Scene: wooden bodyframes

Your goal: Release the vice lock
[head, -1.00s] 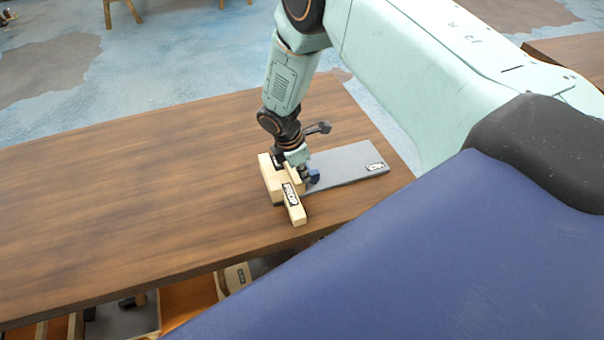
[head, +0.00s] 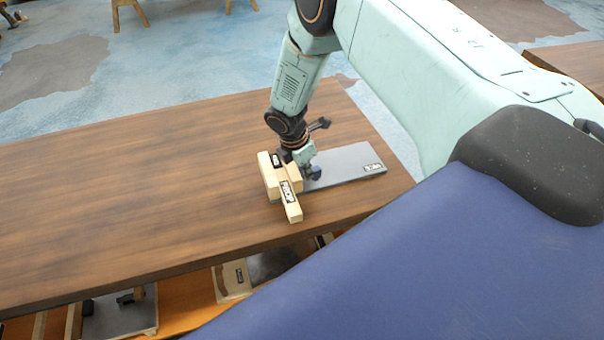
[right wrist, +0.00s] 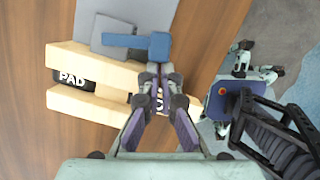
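The vice (head: 270,180) is made of pale wooden blocks with black-and-white labels and stands near the table's front edge. In the right wrist view its blocks (right wrist: 85,80) show a "PAD" label. My right gripper (right wrist: 160,72) points down at the vice. Its fingertips are close together right beside the lever's square end, with nothing clearly held between them. Whether they touch the lever I cannot tell. My left gripper is not in view.
A grey labelled plate (head: 345,165) lies on the table behind the vice. The brown wooden table (head: 120,210) is bare to the left. Trays with parts (head: 235,280) sit below the front edge. Another table (head: 570,65) stands at the right.

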